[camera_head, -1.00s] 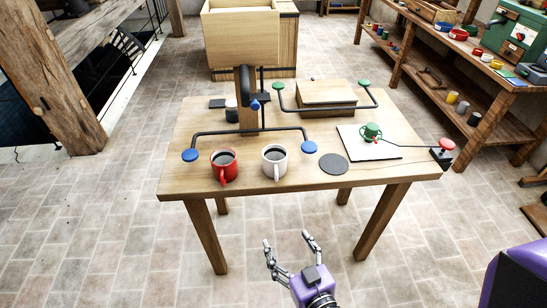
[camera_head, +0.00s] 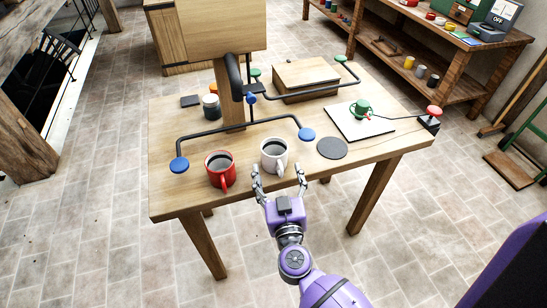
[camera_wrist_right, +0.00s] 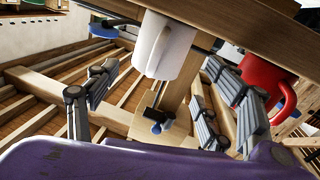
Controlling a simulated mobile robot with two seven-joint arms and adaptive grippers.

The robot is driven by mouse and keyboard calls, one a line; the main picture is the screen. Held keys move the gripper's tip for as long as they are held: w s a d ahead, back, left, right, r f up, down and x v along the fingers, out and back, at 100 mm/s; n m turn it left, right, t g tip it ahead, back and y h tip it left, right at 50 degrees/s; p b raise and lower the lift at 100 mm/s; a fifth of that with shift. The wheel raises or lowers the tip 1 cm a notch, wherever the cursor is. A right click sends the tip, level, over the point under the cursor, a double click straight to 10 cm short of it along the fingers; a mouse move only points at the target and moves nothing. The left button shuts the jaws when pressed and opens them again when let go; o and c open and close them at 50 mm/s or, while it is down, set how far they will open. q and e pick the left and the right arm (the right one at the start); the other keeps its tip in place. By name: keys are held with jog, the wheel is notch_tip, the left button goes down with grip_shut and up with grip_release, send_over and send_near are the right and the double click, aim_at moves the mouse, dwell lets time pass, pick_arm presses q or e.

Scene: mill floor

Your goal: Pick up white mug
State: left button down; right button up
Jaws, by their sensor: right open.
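The white mug (camera_head: 273,153) stands upright near the front edge of the wooden table (camera_head: 345,165), with dark contents and its handle toward me. My right gripper (camera_head: 279,170) is open, just in front of the mug in the head view, with its fingers pointing at it. I cannot tell whether they touch it. In the right wrist view the white mug (camera_wrist_right: 163,45) shows beyond and between the spread fingers (camera_wrist_right: 145,95). My left gripper is not in view.
A red mug (camera_head: 220,168) stands close left of the white mug. A black bar with blue round ends (camera_head: 306,134) passes behind both mugs. A dark round mat (camera_head: 332,148) lies to the right. A wooden post (camera_head: 228,90) rises behind.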

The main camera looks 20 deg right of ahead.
aim_at(275, 162)
jog(key=w, duration=0.4)
jog(key=w+d, duration=0.1)
jog(key=w, duration=0.1)
jog(key=shift+w+f+b, duration=0.25)
jog(key=shift+w+b, duration=0.05)
jog(key=shift+w, duration=0.05)
jog(key=c, duration=1.3)
